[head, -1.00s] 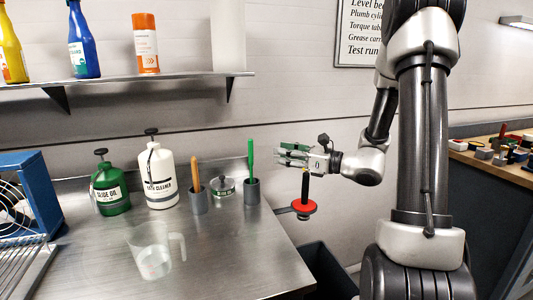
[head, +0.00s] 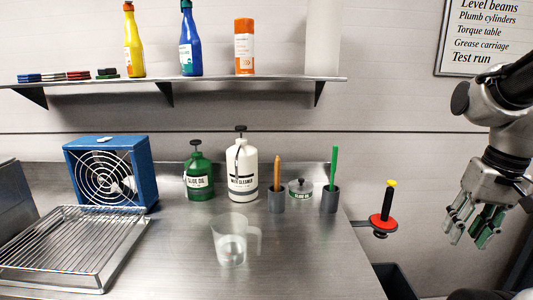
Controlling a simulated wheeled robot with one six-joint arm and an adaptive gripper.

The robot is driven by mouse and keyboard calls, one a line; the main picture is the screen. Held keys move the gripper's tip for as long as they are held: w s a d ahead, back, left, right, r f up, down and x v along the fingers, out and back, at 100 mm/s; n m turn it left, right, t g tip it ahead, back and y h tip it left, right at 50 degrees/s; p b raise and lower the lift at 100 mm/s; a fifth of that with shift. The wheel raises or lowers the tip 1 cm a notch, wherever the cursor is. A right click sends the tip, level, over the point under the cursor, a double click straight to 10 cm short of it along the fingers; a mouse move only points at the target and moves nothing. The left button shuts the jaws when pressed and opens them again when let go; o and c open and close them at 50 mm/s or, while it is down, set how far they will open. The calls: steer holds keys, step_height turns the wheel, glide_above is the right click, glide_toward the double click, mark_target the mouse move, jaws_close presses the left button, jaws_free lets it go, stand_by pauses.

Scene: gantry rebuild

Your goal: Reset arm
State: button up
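My gripper (head: 465,222) is at the right of the head view, hanging from my arm with its fingers pointing down. The fingers are spread apart, with nothing seen between them. It is to the right of the steel counter (head: 310,260) and of a red disc with a black, yellow-tipped handle (head: 383,222), and touches neither.
On the counter stand a blue fan (head: 110,170), a wire rack (head: 70,250), a green oil can (head: 199,178), a white cleaner can (head: 242,172), grey cups (head: 276,201) and a clear jug (head: 232,245). A shelf (head: 200,80) holds bottles. A dark bin (head: 395,282) is below right.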

step_height(320, 180, up, 6)
steer(key=a+n+t, duration=0.2)
steer(key=t, duration=0.1)
steer(key=shift+s+n+h, duration=0.3)
steer(key=shift+s+n, duration=0.05)
steer(key=shift+n, duration=0.05)
steer(key=shift+a+f, duration=0.1)
